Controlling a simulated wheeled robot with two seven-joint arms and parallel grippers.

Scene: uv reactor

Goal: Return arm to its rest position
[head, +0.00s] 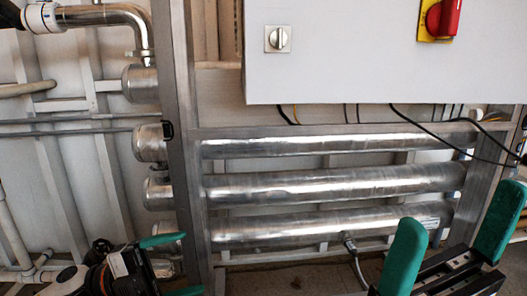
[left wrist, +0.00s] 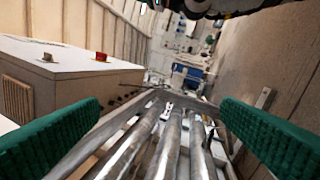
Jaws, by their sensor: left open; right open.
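My left gripper (head: 172,266) is at the lower left of the head view, its two green fingers apart and nothing between them. In the left wrist view its fingers (left wrist: 160,138) stand wide apart at either side, with the reactor tubes seen beyond the gap. My right gripper (head: 451,240) is at the lower right of the head view, its green fingers spread and empty, in front of the right end of the tubes. The metal reactor tubes (head: 335,183) lie horizontally in a grey frame (head: 182,130). Neither gripper visibly touches anything.
A white control cabinet (head: 355,60) hangs above the tubes, with a silver knob (head: 277,39) and a red rotary switch (head: 443,17) on a yellow plate. Black cables (head: 440,137) hang below it. Pipes (head: 100,15) run along the left wall.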

